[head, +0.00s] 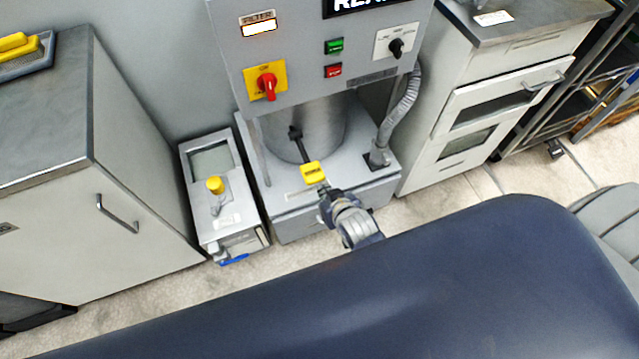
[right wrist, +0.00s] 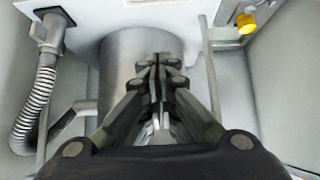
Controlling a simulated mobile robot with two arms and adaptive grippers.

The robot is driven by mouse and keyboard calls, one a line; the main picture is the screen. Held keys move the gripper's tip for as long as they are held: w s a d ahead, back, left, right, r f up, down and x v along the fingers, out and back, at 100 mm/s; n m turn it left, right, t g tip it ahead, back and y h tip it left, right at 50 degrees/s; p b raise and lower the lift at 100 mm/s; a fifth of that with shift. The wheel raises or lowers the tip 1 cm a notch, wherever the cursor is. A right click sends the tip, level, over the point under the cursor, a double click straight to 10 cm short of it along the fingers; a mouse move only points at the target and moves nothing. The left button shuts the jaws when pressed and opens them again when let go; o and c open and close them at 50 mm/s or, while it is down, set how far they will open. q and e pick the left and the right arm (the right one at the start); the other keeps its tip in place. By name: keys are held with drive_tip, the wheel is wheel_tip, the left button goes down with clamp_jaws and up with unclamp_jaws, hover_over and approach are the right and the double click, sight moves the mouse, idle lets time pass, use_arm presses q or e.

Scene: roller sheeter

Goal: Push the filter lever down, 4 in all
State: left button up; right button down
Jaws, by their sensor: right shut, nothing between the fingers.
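The filter lever is a black rod with a yellow handle (head: 312,173), in front of the grey cylinder (head: 320,128) of the machine. The rod slopes from its dark pivot down toward me. My right gripper (head: 324,191) is shut and empty, with its tips just at the near, lower end of the yellow handle; I cannot tell whether they touch. In the right wrist view the shut fingers (right wrist: 157,75) point at the cylinder (right wrist: 122,60), and the yellow handle cannot be made out there. The lamp (head: 259,28) under the FILTER label glows. My left gripper is out of view.
A red rotary switch (head: 267,84) on a yellow plate, green and red buttons and a black knob (head: 396,47) sit on the panel above. A corrugated hose (head: 401,115) runs at right. A small box with a yellow knob (head: 215,185) stands at left. Cabinets flank both sides.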

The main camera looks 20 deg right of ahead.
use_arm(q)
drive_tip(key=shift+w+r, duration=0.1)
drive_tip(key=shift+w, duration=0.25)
use_arm(e)
drive_tip(key=shift+s+r, duration=0.3)
drive_tip(key=shift+s, duration=0.3)
drive_tip(key=shift+s+r, duration=0.3)
drive_tip(key=shift+s, duration=0.25)
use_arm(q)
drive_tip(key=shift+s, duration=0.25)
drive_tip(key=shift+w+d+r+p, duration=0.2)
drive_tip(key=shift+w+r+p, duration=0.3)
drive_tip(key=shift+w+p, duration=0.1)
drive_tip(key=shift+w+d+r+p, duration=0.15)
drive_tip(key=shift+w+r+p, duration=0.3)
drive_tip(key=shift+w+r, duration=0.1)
use_arm(e)
drive_tip(key=w+r, duration=0.4)
drive_tip(key=r, duration=0.7)
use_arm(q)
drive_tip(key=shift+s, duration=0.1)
use_arm(e)
drive_tip(key=shift+w+a, duration=0.1)
drive_tip(key=shift+f, duration=0.1)
